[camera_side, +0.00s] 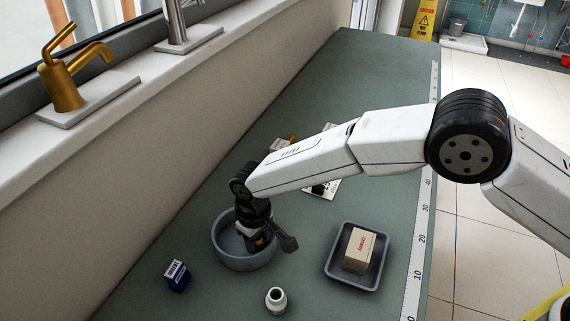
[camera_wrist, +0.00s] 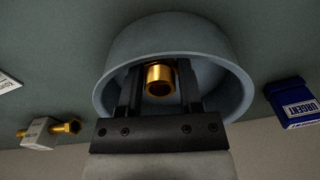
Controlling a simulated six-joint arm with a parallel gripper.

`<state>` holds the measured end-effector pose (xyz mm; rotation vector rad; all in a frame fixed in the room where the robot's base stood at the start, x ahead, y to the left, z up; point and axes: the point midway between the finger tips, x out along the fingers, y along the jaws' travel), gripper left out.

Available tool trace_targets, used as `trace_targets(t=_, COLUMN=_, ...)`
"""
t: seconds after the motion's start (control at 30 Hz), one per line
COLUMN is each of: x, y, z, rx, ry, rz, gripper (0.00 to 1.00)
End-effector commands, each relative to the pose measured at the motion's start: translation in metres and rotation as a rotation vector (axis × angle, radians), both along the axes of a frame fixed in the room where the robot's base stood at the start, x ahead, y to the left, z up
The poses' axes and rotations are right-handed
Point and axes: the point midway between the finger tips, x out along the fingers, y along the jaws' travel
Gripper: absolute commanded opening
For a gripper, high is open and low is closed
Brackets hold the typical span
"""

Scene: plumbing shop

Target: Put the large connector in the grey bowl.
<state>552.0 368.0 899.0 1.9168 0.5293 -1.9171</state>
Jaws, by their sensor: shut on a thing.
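The grey bowl (camera_side: 228,256) stands on the green bench top, and its inside and rim fill much of the wrist view (camera_wrist: 112,62). My gripper (camera_side: 257,245) points down over the bowl, with its fingertips within the rim in the picture. In the wrist view my gripper (camera_wrist: 159,85) is shut on a brass connector (camera_wrist: 159,76), a short hollow cylinder with its open end showing. I cannot tell whether the connector touches the bowl floor.
A blue box (camera_side: 177,275) stands left of the bowl. A white ring-shaped fitting (camera_side: 276,301) stands in front. A dark tray (camera_side: 340,274) with a tan box (camera_side: 359,250) is at right. A white-and-brass fitting (camera_wrist: 45,131) lies beyond the bowl.

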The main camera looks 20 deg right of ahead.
Motion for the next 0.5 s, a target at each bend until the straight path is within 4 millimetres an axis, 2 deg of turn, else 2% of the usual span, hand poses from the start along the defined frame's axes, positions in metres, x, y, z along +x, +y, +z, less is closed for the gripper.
trace_targets(t=0.03, x=0.0002, y=0.0001, z=-0.0002, rx=0.000, ry=0.000, rz=0.000, gripper=0.55)
trace_targets(t=0.07, x=0.0002, y=0.0001, z=-0.0001, rx=0.001, ry=-0.001, rz=0.000, gripper=0.61)
trace_targets(t=0.5, x=0.0002, y=0.0001, z=0.0034, rx=0.001, ry=-0.001, rz=0.000, gripper=0.61)
